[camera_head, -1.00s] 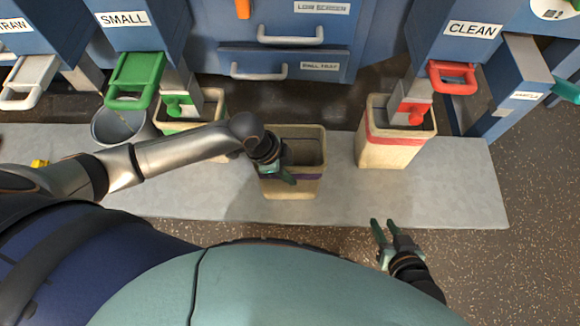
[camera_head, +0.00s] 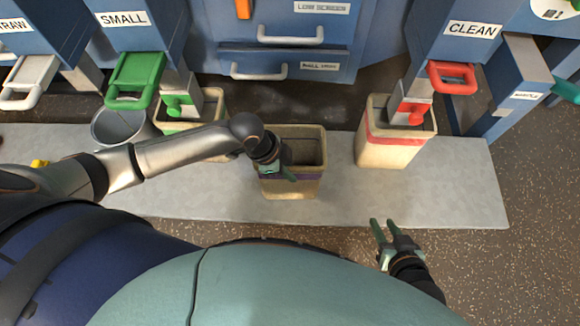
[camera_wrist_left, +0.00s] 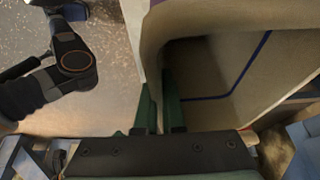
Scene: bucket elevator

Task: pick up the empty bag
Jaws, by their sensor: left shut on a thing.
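The empty bag (camera_head: 292,188) is an open-topped beige bag with a purple band, standing upright on the grey slab in the middle of the head view. Its inside looks empty. My left gripper (camera_head: 282,174) is shut on the bag's near left wall at the rim. In the left wrist view, the green fingers (camera_wrist_left: 160,104) stand either side of the wall of the bag (camera_wrist_left: 225,22), and a blue line runs along its inside. My right gripper (camera_head: 383,228) is open and empty, to the right and in front of the bag.
A red-banded bag (camera_head: 388,155) stands under the CLEAN chute at right. A green-banded bag (camera_head: 212,105) stands under the SMALL chute at left, beside a grey bucket (camera_head: 120,128). Drawers (camera_head: 290,65) are behind. The slab (camera_head: 440,190) is bare at front right.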

